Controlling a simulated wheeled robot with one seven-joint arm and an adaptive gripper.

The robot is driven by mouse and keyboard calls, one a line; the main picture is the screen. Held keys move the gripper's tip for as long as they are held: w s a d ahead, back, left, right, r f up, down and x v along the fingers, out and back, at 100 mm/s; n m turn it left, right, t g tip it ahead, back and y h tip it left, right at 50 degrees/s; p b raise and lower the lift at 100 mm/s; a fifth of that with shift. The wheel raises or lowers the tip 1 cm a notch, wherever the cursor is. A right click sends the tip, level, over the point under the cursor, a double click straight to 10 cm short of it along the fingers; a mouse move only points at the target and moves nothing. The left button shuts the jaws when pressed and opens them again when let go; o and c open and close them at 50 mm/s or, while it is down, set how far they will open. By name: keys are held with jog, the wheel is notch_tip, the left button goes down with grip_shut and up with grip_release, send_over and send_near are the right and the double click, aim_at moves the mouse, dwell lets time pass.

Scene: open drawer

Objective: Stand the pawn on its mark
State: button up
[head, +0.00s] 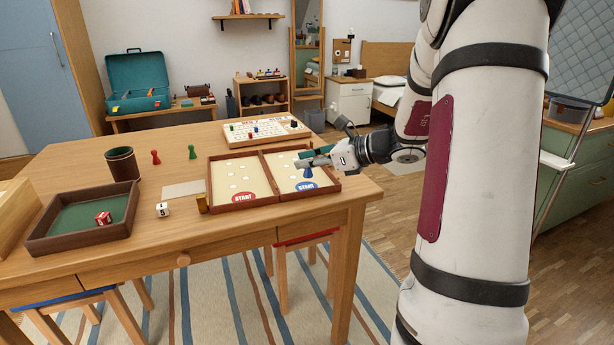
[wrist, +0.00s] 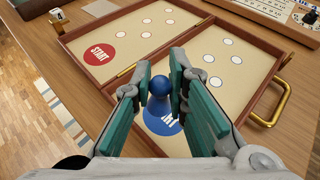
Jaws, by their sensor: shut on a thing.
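A blue pawn (wrist: 159,100) is between the two teal-padded fingers of my gripper (wrist: 158,80), which is shut on it. The pawn is upright, and it also shows in the head view (head: 308,173) below my gripper (head: 311,159). A blue round START mark (wrist: 163,118) is on the right half of the open game board (head: 243,204). The pawn is over or on this mark; I cannot tell whether its base touches the board. The fingers partly hide the mark in the wrist view.
A red START mark (head: 229,197) is on the board's left half. Red (head: 155,157) and green (head: 192,152) pawns, a dice cup (head: 122,164), a white die (head: 162,210) and a dice tray (head: 82,247) stand to the left. Another board (head: 266,131) lies behind.

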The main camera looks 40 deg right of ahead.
aim_at(307, 174)
jog(key=shift+w+d+f, duration=0.1)
jog(key=shift+w+f, duration=0.05)
jog(key=shift+w, duration=0.25)
jog(key=shift+s+f+b, duration=0.1)
jog(key=shift+f+b, duration=0.95)
jog(key=shift+f, duration=0.55)
jog(key=shift+f, duration=0.1)
jog(key=o, duration=0.7)
jog(key=shift+o, duration=0.2)
